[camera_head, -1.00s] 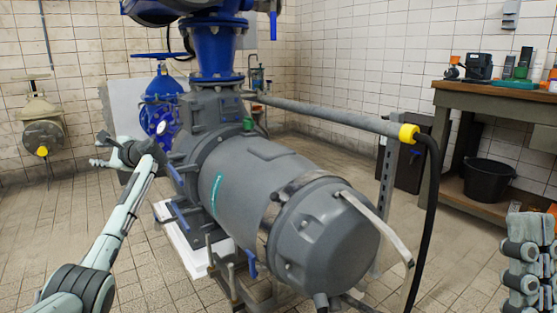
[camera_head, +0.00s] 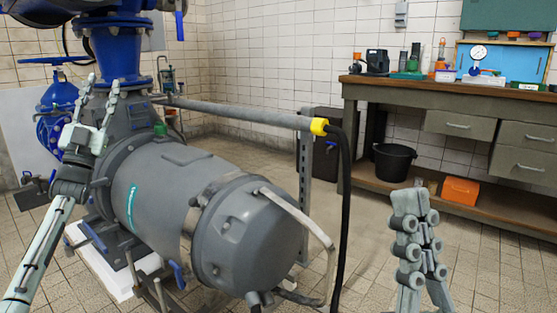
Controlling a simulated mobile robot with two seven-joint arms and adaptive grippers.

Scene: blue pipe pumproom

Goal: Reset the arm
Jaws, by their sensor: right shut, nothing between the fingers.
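My left arm comes in from the lower left. Its gripper (camera_head: 103,84) points up in front of the pump's grey casing, with its two fingers spread apart and nothing between them. My right gripper (camera_head: 414,196) stands upright at the lower right, above the tiled floor. Its fingers are together and hold nothing. The large grey pump motor (camera_head: 165,185) lies tilted in the middle, between the two grippers. I cannot tell whether the left gripper touches the casing.
Blue pipework (camera_head: 118,50) rises behind the left gripper. A grey pipe with a yellow collar (camera_head: 319,126) and black hose (camera_head: 345,200) stands right of the motor. A workbench (camera_head: 450,96) with tools lines the back right, with a black bucket (camera_head: 393,163) and orange box (camera_head: 460,191) below.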

